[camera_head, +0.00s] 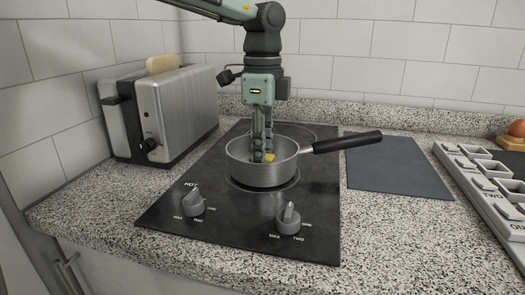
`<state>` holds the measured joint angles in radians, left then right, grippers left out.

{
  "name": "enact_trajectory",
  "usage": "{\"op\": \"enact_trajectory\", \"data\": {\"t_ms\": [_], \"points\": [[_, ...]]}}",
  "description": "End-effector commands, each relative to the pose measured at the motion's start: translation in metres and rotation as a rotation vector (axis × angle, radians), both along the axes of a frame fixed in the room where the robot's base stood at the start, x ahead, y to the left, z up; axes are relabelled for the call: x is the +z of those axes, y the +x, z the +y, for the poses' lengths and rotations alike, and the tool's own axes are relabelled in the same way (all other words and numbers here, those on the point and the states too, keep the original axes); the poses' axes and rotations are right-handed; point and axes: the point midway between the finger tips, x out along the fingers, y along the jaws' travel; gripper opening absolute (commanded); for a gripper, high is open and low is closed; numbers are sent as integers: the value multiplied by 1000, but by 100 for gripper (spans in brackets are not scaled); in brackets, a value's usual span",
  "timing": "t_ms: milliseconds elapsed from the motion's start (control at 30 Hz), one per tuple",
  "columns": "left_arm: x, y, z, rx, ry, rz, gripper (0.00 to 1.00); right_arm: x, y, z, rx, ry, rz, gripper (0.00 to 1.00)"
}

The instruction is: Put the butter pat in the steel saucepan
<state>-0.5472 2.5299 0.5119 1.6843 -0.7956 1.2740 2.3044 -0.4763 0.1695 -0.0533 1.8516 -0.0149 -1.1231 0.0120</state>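The steel saucepan (262,174) stands on the rear part of the black hob, with its black handle (347,142) pointing right. The yellow butter pat (270,157) is inside the saucepan's rim, at the right side of my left gripper's fingertips. My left gripper (262,153) points straight down into the saucepan. Its fingers are close together and partly hide the pat. I cannot tell whether they hold it or whether it rests on the pan's bottom. My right gripper is not in view.
A steel toaster (178,108) with a bread slice (162,64) stands at the left. The hob (240,215) has two knobs in front. A dark board (397,165) lies bare at the right. A light sectioned tray (490,195) and a brown egg (517,128) are at the far right.

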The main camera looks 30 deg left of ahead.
Motion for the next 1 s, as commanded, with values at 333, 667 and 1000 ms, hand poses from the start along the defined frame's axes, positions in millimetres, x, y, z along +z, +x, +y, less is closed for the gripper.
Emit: {"op": "enact_trajectory", "data": {"t_ms": [333,667,1000], "points": [[-3,0,0,-1,0,-1,33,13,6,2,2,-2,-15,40],[-3,0,0,0,0,0,47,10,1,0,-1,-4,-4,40],[25,1,0,0,2,-6,47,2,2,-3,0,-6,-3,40]]}}
